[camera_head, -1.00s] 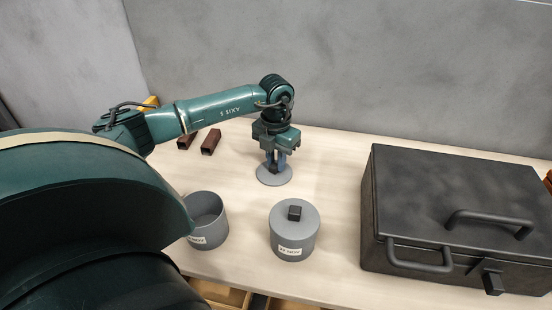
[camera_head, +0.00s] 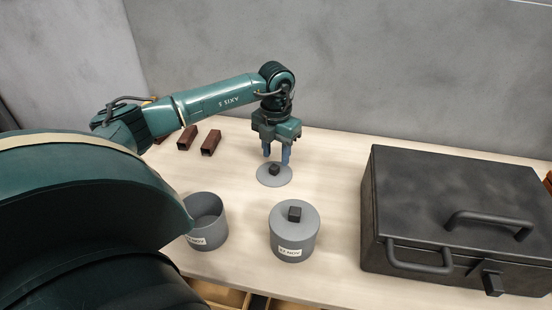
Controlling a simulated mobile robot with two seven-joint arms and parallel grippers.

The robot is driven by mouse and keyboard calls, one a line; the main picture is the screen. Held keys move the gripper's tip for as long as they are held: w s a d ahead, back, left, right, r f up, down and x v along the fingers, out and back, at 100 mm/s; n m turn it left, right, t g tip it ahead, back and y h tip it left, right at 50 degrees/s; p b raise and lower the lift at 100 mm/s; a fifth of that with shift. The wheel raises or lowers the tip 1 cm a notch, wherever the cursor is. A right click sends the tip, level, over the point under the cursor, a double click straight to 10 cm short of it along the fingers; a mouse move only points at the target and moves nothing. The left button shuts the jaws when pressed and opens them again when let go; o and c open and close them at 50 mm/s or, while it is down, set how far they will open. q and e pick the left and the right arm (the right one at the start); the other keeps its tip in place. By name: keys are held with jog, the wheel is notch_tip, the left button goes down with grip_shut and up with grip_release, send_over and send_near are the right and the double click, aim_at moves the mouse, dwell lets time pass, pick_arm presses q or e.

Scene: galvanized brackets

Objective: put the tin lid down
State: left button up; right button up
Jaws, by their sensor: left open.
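The tin lid (camera_head: 264,180) is a flat grey disc with a small dark knob. It lies on the pale table behind the closed tin. My left gripper (camera_head: 276,158) is just above the lid, fingers pointing down and apart, one on either side above the knob. It is open and holds nothing. An open grey tin (camera_head: 207,226) with a label stands at the front left, without a lid. A second grey tin (camera_head: 293,240) stands to its right with its own knobbed lid on. My right gripper is not in view.
A large dark metal box (camera_head: 450,205) with handles and a latch fills the right of the table. Two brown brackets (camera_head: 210,143) lie at the back left. A grey wall (camera_head: 350,65) closes off the back. The table (camera_head: 335,170) is bare between lid and box.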

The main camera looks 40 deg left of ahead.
aim_at(276, 165)
pick_arm(q)
notch_tip(276, 165, up, 9)
dwell(0.8)
